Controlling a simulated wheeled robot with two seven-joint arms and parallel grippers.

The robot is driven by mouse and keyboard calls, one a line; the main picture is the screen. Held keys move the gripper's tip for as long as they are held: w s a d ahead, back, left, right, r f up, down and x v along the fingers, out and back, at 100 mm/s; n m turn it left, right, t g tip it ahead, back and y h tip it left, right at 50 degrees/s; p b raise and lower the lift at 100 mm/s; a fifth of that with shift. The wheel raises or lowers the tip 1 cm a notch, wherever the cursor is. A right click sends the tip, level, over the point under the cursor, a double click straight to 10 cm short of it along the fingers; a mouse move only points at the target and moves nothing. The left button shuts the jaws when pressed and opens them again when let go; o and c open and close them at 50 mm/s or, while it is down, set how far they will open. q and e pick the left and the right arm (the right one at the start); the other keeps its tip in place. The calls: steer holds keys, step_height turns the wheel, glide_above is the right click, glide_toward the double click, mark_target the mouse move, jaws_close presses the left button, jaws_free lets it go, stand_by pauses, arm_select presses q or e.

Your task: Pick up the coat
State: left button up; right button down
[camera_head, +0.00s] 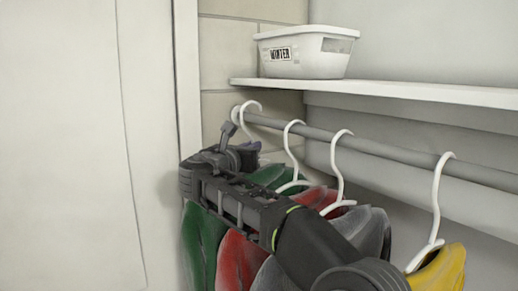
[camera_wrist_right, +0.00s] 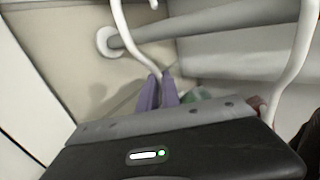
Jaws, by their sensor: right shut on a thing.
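Several coats hang on white hangers from a grey rod (camera_head: 380,152): a green coat (camera_head: 203,240) at the left end, then a red coat (camera_head: 238,262), a grey coat (camera_head: 368,232) and a yellow coat (camera_head: 443,270). My right gripper (camera_head: 249,150) reaches across in front of them to the leftmost white hanger (camera_head: 250,104). In the right wrist view its purple fingers (camera_wrist_right: 160,92) are shut around the stem of that hanger, below the hook. The hanger's lower part and its join to the coat are hidden by my gripper; it appears to carry the green coat. My left gripper is out of view.
A white shelf (camera_head: 400,93) runs above the rod, with a white bin (camera_head: 305,55) labelled WINTER on it. A pale wall panel (camera_head: 75,150) stands to the left. The second hanger (camera_head: 291,150) is close to my right gripper.

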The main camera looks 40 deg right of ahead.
steer(key=s+a+b, duration=0.1)
steer(key=s+a, duration=0.2)
steer(key=a, duration=1)
steer(key=shift+s+a+r+b, duration=0.15)
steer(key=shift+s+a+b, duration=0.2)
steer(key=shift+b, duration=0.05)
stand_by(0.3)
